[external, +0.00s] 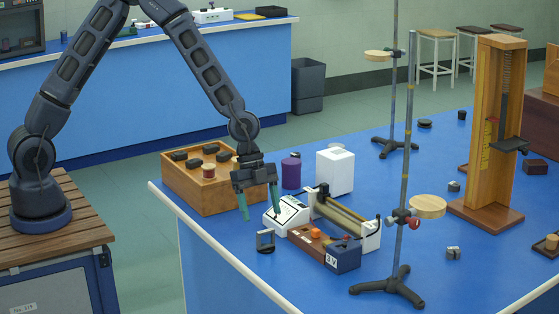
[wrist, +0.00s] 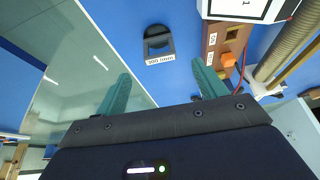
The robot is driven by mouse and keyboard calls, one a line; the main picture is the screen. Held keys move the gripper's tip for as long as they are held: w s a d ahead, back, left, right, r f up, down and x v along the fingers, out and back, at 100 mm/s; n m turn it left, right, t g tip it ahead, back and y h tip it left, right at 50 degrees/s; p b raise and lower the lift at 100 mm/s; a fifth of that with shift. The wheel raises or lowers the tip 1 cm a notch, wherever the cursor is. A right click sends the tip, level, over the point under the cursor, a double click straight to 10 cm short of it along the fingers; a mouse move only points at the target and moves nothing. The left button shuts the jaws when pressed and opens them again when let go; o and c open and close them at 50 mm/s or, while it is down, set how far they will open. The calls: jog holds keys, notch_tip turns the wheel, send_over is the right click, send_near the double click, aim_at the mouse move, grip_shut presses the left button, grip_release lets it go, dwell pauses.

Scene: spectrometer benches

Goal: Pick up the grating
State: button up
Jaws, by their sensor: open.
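The grating appears to be the small dark upright frame (external: 265,241) near the left edge of the blue bench in the external view. In the wrist view it is a dark frame (wrist: 158,33) with a rounded top and a white label at its foot, ahead of the fingertips and roughly between them. My gripper (external: 259,204) is open and empty, with green fingers pointing down. It is above the bench, higher than the grating and apart from it. In the wrist view my gripper (wrist: 161,75) shows its two fingers spread wide.
A white meter (external: 287,214), a brown block with an orange knob (external: 315,234) and a coil rheostat (external: 340,215) stand close right of the grating. A wooden box (external: 204,190) with dark pieces lies behind. The bench's left edge (external: 215,246) is near; bare floor lies beyond.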

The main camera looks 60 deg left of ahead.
aim_at(265, 231)
jog(key=x, duration=0.8)
jog(key=shift+d+f, duration=0.15)
jog(key=shift+f, duration=0.15)
jog(key=c, duration=1.1)
